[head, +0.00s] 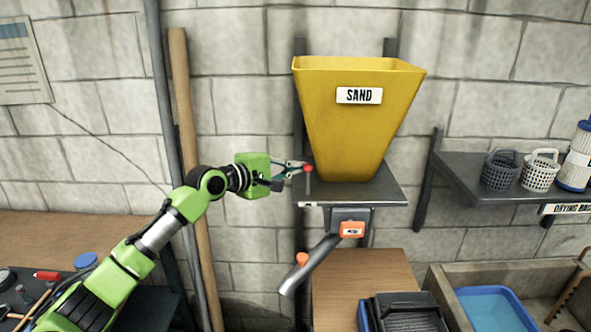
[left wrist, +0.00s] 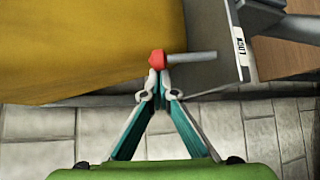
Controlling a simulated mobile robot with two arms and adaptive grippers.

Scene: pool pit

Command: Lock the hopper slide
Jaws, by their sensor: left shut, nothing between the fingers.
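The yellow hopper (head: 345,115) labelled SAND stands on a grey wall shelf (head: 380,190); its side also fills the upper left of the left wrist view (left wrist: 70,45). A red knob (head: 307,168) on a thin grey pin stands at the shelf's left front, beside the hopper's base. The knob (left wrist: 156,59) and its pin show in the left wrist view too. My left gripper (head: 300,169) is shut and empty, its fingertips at the knob, touching or nearly so. Under the shelf is a grey block with an orange label (head: 352,229). My right gripper is not in view.
A grey chute (head: 312,264) with an orange knob (head: 302,258) slopes down left below the shelf. Poles (head: 190,150) stand behind my left arm. Baskets (head: 499,172) sit on the right shelf.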

